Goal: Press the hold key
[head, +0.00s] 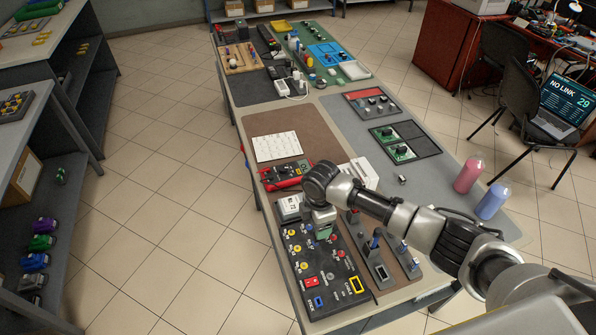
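No key marked hold can be read at this size. A black control panel (337,290) lies along the near left edge of the table, with yellow, red and blue controls and a yellow-framed part at its near end. A red and dark handheld meter-like device (285,175) lies just beyond it; its keys are too small to make out. My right arm comes in from the right, and its gripper (322,226) points down over the far part of the black panel. Its fingers are mostly hidden by the wrist, so contact and opening cannot be told. My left gripper is out of view.
Pink (468,175) and blue (492,201) bottles stand near the right edge. A white sheet (278,146) lies beyond the red device. The grey mat (430,185) is mostly clear.

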